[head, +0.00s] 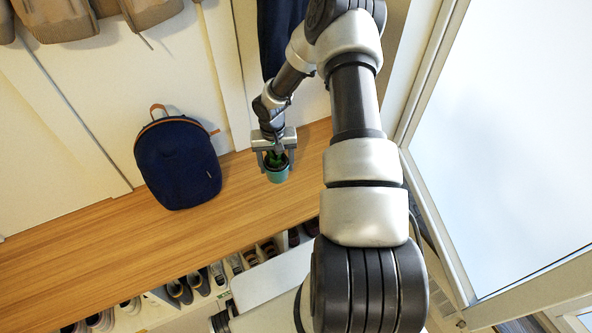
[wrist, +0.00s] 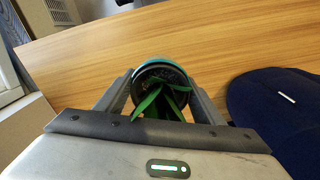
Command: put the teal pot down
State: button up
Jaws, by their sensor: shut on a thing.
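The teal pot (head: 278,175) holds a green plant and is at the right part of the wooden bench top (head: 90,235). My gripper (head: 274,160) is shut on the pot, with one finger on each side of it. In the wrist view the pot (wrist: 158,64) shows its teal rim, dark soil and green leaves between the two fingers. The pot looks upright in the head view. Its base is at or close above the wood; I cannot tell whether it touches.
A navy backpack (head: 178,163) stands on the bench left of the pot, against the wall. Shoes (head: 198,281) fill the cubbies below the front edge. A dark garment (head: 280,35) hangs behind my arm. The bench left of the backpack is clear.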

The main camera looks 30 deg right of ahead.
jog(key=b, duration=0.1)
send_over(282, 198)
notch_tip(282, 198, down, 9)
jog(key=shift+w+f+b, duration=0.1)
jog(key=shift+f+b, duration=0.25)
jog(key=shift+f, duration=1.45)
jog(key=shift+f, duration=0.25)
jog(key=o, duration=1.2)
jog(key=shift+r, duration=0.1)
jog(key=shift+c, duration=0.2)
